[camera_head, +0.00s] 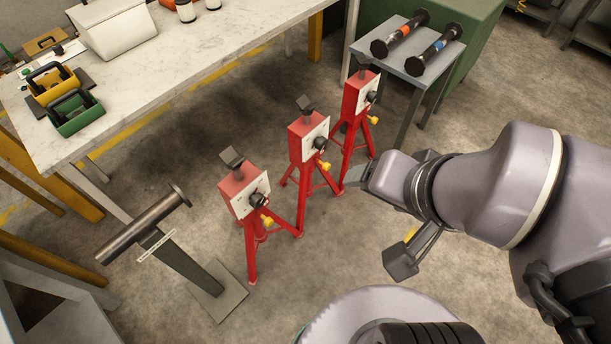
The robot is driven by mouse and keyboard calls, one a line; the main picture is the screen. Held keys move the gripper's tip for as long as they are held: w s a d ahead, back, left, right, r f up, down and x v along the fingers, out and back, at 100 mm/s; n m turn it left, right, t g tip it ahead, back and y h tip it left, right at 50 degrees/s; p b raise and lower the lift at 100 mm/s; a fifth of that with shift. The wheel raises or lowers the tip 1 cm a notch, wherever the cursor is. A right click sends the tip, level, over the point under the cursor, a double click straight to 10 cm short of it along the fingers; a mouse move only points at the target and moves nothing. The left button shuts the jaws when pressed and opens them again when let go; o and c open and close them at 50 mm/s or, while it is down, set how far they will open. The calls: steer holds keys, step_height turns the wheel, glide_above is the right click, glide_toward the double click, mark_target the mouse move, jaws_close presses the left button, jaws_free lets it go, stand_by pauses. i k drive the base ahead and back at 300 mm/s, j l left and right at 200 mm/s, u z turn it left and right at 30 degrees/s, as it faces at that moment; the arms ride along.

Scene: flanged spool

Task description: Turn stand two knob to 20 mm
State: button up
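Three red tripod stands are in a row. The middle stand (309,137) has a white dial plate (316,136) with a black knob (320,144) at its centre and a yellow knob (323,165) lower down. The dial marks are too small to read, so its setting does not show. No stand number is legible. My gripper (378,219) is to the right of the middle stand and lower in the picture. Its two fingers are wide apart with nothing between them. It is apart from the middle knob; the upper finger appears near the stands' legs.
The near-left stand (238,187) and far-right stand (354,95) flank the middle one. A steel spool on a post (182,266) stands at left. A grey table (430,80) holds two dark flanged spools. A white workbench (190,72) is behind. Floor in front is clear.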

mark_target(320, 143)
steer(key=i+l, duration=0.85)
steer(key=l, duration=0.25)
